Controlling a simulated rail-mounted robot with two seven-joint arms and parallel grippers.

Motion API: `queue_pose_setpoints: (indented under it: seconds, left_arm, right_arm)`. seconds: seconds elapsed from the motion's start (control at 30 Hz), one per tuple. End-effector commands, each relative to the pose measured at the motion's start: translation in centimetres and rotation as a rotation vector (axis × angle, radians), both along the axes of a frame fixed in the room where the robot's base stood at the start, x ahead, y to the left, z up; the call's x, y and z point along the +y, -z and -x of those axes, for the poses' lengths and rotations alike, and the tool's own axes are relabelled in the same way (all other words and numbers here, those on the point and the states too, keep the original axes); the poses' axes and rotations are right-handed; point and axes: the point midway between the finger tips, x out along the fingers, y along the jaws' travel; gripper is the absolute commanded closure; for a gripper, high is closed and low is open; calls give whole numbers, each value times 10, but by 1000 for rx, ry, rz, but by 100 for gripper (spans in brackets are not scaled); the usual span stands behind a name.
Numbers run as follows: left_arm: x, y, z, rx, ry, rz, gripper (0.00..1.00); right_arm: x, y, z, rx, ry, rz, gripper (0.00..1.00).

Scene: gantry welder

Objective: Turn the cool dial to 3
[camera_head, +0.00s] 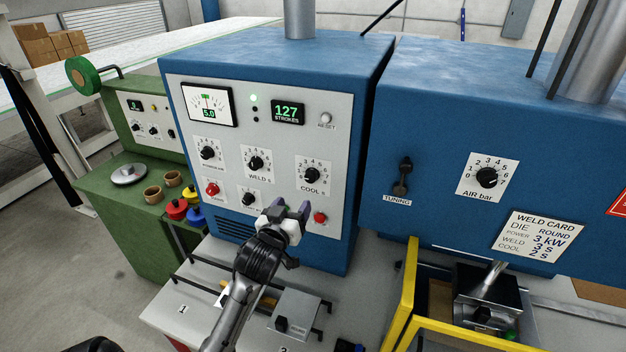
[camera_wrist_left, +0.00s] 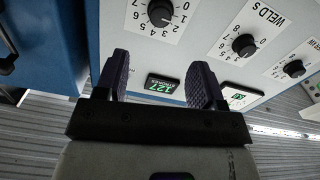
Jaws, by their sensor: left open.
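The cool dial (camera_head: 312,175) is a black knob on a white numbered plate marked COOL, at the right of the blue welder's light front panel. In the left wrist view a black dial (camera_wrist_left: 160,13) with a numbered plate shows upside down at the top edge, partly cut off. The setting its pointer marks is too small to read surely. My left gripper (camera_head: 289,209) is open and empty, below and left of the cool dial in the head view and apart from it. Its two dark fingers (camera_wrist_left: 160,65) show spread in the wrist view. My right gripper is not in view.
The weld dial (camera_head: 256,163) is left of the cool dial. A red button (camera_head: 320,218) sits just right of my gripper. The reset button (camera_head: 326,118) and strokes display (camera_head: 287,112) are above. A weld card (camera_head: 538,236) reads weld 3 s, cool 2 s. A yellow frame (camera_head: 405,300) stands at right.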

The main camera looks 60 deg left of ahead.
Motion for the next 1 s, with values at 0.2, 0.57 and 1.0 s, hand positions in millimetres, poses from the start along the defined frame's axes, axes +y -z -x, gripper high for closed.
queue_pose_setpoints:
  seconds: [0.2,0.57,1.0]
  left_arm:
    - [26,-3,-33,3,-1,-2,37]
    - [60,-2,-77,3,-1,0,37]
    - [72,0,-92,3,0,-1,37]
  right_arm:
    - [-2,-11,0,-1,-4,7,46]
    - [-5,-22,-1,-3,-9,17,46]
    - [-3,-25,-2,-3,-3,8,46]
